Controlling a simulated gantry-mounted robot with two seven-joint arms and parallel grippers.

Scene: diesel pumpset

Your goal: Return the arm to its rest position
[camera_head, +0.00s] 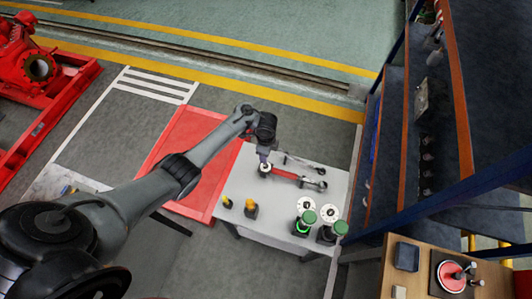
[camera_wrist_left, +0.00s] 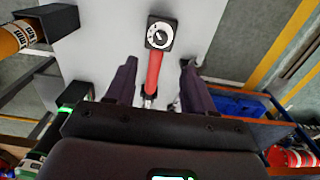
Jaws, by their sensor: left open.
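My left arm reaches in from the lower left in the head view. Its gripper (camera_head: 264,160) is over the white table (camera_head: 232,187), near one end of a red-handled tool (camera_head: 284,174). In the left wrist view the gripper (camera_wrist_left: 158,66) is open, with its two dark fingers apart. The tool's red handle (camera_wrist_left: 154,72) and its dark square end with a round dial (camera_wrist_left: 160,35) show between and beyond the fingers. No grip on the tool is seen. My right gripper is out of view.
Green-topped items (camera_head: 305,221) and white discs (camera_head: 330,212) stand at the table's front right. Two small yellow-topped items (camera_head: 250,208) are at the front left. A dark shelf rack (camera_head: 395,130) rises to the right. A red floor panel (camera_head: 180,150) lies left of the table.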

